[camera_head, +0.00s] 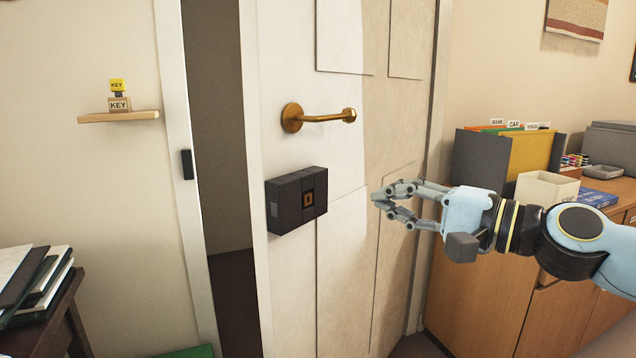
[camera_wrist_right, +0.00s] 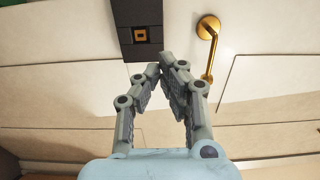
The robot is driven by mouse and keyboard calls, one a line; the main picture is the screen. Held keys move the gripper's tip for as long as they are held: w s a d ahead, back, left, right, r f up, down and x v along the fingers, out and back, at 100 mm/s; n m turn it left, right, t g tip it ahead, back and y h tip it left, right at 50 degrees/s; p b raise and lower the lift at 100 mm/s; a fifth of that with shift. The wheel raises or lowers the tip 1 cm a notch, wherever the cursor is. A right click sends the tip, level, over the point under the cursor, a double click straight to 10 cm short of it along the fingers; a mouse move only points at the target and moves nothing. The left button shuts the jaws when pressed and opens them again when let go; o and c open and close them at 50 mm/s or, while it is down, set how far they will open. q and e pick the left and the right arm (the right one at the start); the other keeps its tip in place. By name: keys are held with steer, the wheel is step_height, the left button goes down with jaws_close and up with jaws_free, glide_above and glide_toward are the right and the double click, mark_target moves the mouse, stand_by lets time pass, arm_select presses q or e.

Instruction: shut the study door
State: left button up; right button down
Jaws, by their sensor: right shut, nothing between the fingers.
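The study door (camera_head: 340,230) is white and panelled and stands ajar, with a dark gap between its left edge and the door frame (camera_head: 180,140). A brass lever handle (camera_head: 318,117) sits on it, above a black lock box (camera_head: 297,199). My right gripper (camera_head: 376,197) is in front of the door, right of the lock box and below the handle. Its fingers are shut and empty. In the right wrist view the fingertips point toward the lock box (camera_wrist_right: 136,22), with the brass handle (camera_wrist_right: 207,45) to their right. Contact with the door cannot be told. My left gripper is not in view.
A wooden cabinet (camera_head: 480,300) stands right of the door, bearing a file holder (camera_head: 480,160), a cream box (camera_head: 546,188) and blue books (camera_head: 597,197). A small shelf (camera_head: 118,116) is on the left wall. A side table (camera_head: 62,310) with books stands at lower left.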

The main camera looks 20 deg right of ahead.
mark_target(305, 180)
steer(key=p+x, duration=0.2)
steer(key=x, duration=1)
steer(key=shift+w+a, duration=0.15)
steer(key=shift+w, duration=0.1)
steer(key=shift+w+a, duration=0.2)
steer(key=shift+w, duration=0.15)
steer(key=shift+w+a, duration=0.1)
